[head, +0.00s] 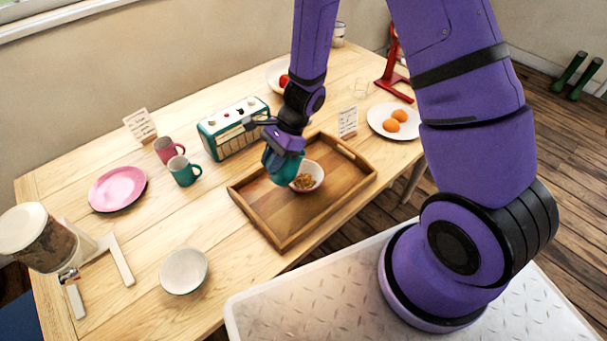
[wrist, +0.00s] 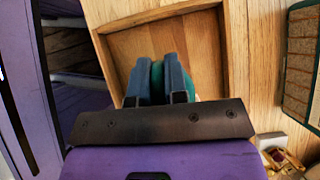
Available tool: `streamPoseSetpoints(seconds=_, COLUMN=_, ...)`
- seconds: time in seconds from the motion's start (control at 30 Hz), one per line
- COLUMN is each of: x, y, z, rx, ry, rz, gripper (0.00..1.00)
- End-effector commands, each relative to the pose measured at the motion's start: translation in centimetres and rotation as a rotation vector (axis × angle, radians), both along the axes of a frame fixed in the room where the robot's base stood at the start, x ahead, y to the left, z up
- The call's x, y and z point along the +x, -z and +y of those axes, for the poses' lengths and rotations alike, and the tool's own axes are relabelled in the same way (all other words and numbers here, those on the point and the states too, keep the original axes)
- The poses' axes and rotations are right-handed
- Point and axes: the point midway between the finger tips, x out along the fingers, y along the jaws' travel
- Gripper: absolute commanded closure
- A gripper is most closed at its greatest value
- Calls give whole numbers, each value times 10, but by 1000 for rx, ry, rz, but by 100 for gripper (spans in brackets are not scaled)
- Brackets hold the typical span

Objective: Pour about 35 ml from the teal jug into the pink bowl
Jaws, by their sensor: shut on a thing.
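The teal jug (head: 281,168) is in my gripper (head: 284,150), above the wooden tray and right beside the pink bowl. The jug seems tilted toward the bowl, but its mouth and contents are hard to make out. The pink bowl (head: 318,182) has a pale inside with brown bits in it and stands in the tray. In the wrist view my gripper (wrist: 158,75) is shut on the jug, whose teal side (wrist: 187,82) shows by the fingers; the bowl is mostly hidden there.
The wooden tray (head: 283,238) has raised walls. A teal radio (head: 232,128), a pink mug (head: 168,150) and a teal mug (head: 184,171) stand left of it. A white bowl (head: 184,271) is nearer, and a plate of eggs (head: 376,116) is at right. Bare tabletop lies left of the tray.

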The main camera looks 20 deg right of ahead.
Motion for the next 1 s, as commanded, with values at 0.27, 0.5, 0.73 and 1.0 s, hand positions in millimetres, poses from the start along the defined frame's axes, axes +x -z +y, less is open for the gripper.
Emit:
streamPoseSetpoints(seconds=0.27, x=4, y=-3, z=-13, rx=133, ry=4, rz=33, gripper=100)
streamPoseSetpoints(seconds=0.5, x=4, y=-4, z=-15, rx=173, ry=2, rz=44, gripper=100)
streamPoseSetpoints(seconds=0.73, x=5, y=-1, z=-18, rx=246, ry=3, rz=64, gripper=100)
streamPoseSetpoints(seconds=1.0, x=6, y=2, z=-22, rx=333, ry=3, rz=84, gripper=100)
